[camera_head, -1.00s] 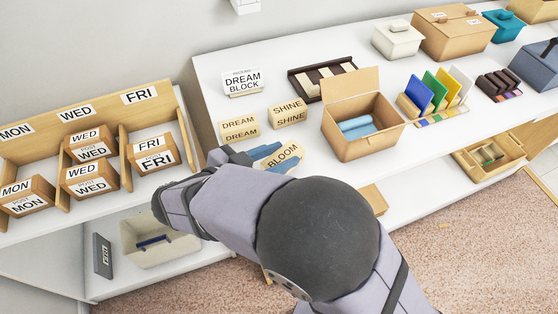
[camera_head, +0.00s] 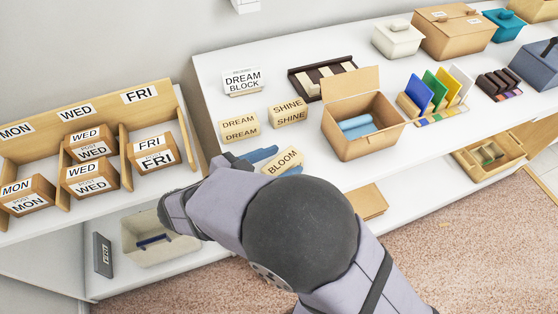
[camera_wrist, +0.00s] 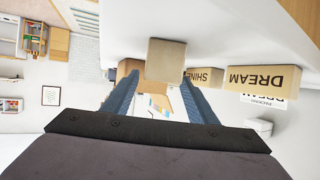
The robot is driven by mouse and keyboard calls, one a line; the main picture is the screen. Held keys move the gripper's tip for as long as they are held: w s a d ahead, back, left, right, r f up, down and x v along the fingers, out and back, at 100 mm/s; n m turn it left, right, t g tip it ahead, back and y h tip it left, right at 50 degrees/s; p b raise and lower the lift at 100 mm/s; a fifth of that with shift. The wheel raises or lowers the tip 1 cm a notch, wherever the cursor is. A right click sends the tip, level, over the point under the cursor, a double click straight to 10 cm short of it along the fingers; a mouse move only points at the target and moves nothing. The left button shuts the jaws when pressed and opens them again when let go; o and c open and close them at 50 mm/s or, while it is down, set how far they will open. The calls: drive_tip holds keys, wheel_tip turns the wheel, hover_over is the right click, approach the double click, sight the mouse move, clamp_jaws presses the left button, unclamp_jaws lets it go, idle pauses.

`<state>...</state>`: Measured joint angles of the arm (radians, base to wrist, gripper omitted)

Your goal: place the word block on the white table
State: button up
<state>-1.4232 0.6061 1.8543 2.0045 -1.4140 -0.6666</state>
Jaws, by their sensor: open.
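The tan BLOOM word block (camera_head: 283,160) is at the front edge area of the white table (camera_head: 222,88), in front of the DREAM block (camera_head: 239,128) and the SHINE block (camera_head: 288,112). My gripper (camera_head: 276,162) is open, its blue fingers on either side of the BLOOM block. In the wrist view a block with a blank tan face (camera_wrist: 166,60) shows between and beyond the open fingertips (camera_wrist: 158,78), apparently the BLOOM block. The SHINE block (camera_wrist: 204,76) and DREAM block (camera_wrist: 262,78) appear upside down there. The BLOOM block's underside is hidden.
An open box (camera_head: 360,140) with blue rolls is to the right, a dark tray (camera_head: 318,77) behind. A wooden day rack (camera_head: 98,125) stands left. White table surface is bare left of the sign.

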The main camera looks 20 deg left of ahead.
drive_tip(key=shift+r, duration=0.1)
drive_tip(key=shift+s+a+r, duration=0.1)
drive_tip(key=shift+s, duration=0.05)
drive_tip(key=b+v, duration=0.1)
drive_tip(key=v, duration=1)
drive_tip(key=shift+s+r, duration=0.15)
drive_tip(key=shift+s, duration=0.05)
drive_tip(key=shift+a, duration=0.1)
